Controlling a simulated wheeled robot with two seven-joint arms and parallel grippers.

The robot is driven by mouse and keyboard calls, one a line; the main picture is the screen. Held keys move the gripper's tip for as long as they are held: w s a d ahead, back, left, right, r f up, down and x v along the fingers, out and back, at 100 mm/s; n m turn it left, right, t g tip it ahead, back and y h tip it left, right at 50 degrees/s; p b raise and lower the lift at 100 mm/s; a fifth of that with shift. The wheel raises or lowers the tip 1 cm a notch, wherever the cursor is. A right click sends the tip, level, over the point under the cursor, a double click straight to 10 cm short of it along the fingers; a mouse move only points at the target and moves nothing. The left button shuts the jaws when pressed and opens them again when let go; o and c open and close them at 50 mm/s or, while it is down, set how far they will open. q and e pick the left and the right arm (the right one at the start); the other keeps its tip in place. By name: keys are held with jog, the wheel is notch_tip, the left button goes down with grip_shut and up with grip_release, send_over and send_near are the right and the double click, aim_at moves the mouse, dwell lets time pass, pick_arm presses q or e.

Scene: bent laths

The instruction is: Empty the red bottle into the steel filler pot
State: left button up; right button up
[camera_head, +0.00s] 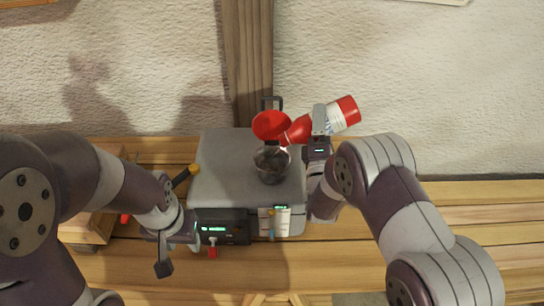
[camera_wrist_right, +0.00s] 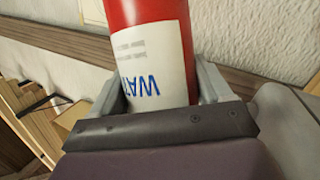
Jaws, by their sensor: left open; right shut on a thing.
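The red bottle (camera_head: 346,112) with a white label is in my right gripper (camera_head: 320,125), which is shut around its body. The bottle is tilted, its narrow neck pointing down and left. In the right wrist view the bottle (camera_wrist_right: 150,50) sits between the fingers, with blue lettering on the label. The steel filler pot (camera_head: 271,165) stands on the grey box below and left of the bottle. A red round piece (camera_head: 270,125) shows just above the pot, by the bottle's neck. I cannot see any liquid flowing. My left gripper (camera_head: 172,260) is open and empty, low at the left.
The grey box (camera_head: 225,165) has a dark front panel with green displays (camera_head: 213,229) and a red knob (camera_head: 212,252). The wooden bench (camera_head: 440,235) is largely clear at the right; a wall stands behind.

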jog(key=shift+a+r+n, duration=0.1)
jog(key=shift+r+n, duration=0.1)
jog(key=shift+n, duration=0.2)
